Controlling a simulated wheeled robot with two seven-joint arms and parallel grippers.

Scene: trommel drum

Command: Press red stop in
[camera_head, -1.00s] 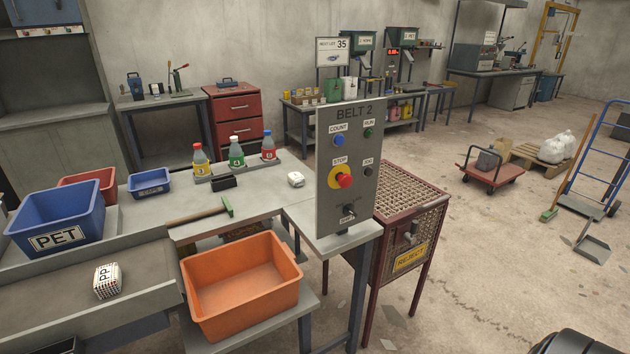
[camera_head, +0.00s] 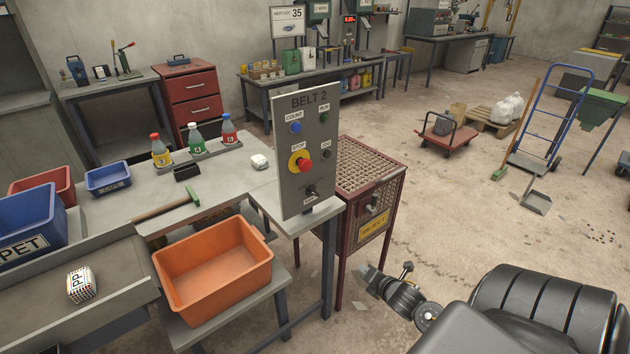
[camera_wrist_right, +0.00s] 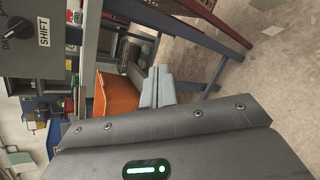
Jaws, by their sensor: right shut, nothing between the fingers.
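The red stop button (camera_head: 305,165) sits on a yellow surround on the grey BELT 2 panel (camera_head: 294,205), which stands upright at the table's right end. The button shows in the head view; I cannot tell whether it is in or out. My right gripper (camera_head: 365,276) is low and to the right of the panel, apart from it, in front of the red reject cage. In the right wrist view its fingers (camera_wrist_right: 159,86) are together and empty, and the panel's SHIFT knob (camera_wrist_right: 14,28) shows at the upper left. My left gripper is not in view.
The panel also carries a blue COUNT button (camera_head: 295,127), a green RUN button (camera_head: 324,118) and a dark JOG button (camera_head: 327,154). An orange bin (camera_head: 215,285) stands left of the panel post. The reject cage (camera_head: 372,165) is behind it.

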